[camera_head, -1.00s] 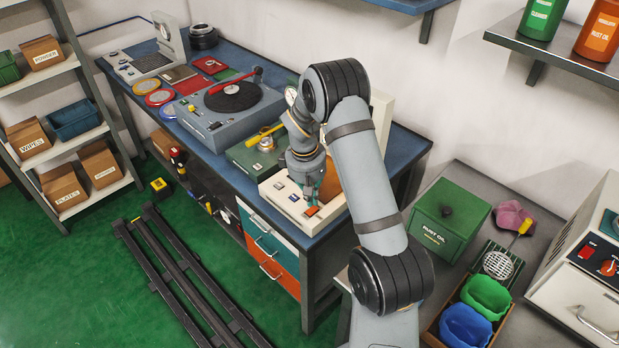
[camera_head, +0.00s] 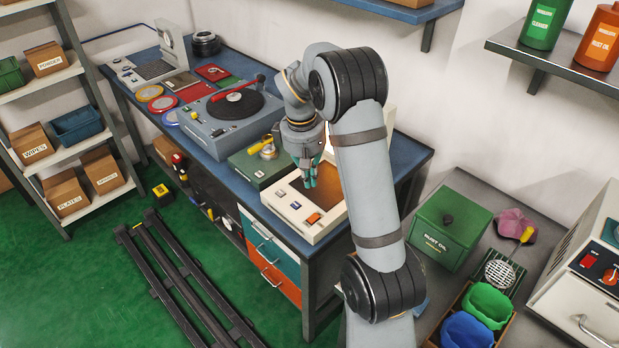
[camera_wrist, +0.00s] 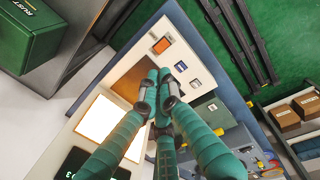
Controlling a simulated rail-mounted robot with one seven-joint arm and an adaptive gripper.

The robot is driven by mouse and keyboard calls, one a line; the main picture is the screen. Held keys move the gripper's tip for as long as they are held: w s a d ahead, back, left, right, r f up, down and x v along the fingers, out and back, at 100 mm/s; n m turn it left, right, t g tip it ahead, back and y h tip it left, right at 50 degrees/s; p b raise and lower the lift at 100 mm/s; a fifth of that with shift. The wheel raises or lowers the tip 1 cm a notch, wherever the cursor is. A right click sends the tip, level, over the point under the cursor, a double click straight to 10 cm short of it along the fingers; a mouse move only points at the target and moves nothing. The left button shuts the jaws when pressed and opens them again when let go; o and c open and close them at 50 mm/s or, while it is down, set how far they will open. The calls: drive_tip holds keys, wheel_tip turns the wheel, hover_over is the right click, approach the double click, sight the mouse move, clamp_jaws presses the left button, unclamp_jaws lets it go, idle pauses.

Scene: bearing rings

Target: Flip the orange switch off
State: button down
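The orange switch (camera_head: 314,218) sits at the front right corner of a cream device (camera_head: 290,213) on the blue workbench. Two smaller controls (camera_head: 295,205) lie left of the switch on the same front strip.
A turntable (camera_head: 213,137) and a green box (camera_head: 249,164) with a yellow-handled tool stand left of the device. A lit white panel (camera_wrist: 104,124) is at the device's back. A green oil box (camera_head: 436,246) stands on the right-hand table. Open air lies in front of the device.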

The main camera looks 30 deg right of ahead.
drive_tip(key=shift+f, duration=0.1)
drive_tip(key=w+d+f+t+b, duration=0.1)
drive_tip(key=w+d+f+b, duration=0.2)
drive_tip(key=f+b, duration=0.5)
drive_tip(key=s+a+r+g+b, duration=0.1)
drive_tip(key=s+r+b, duration=0.1)
drive_tip(key=r, duration=0.6)
drive_tip(key=shift+s+a+r, duration=0.25)
drive_tip(key=shift+s+a, duration=0.15)
drive_tip(key=shift+s, duration=0.1)
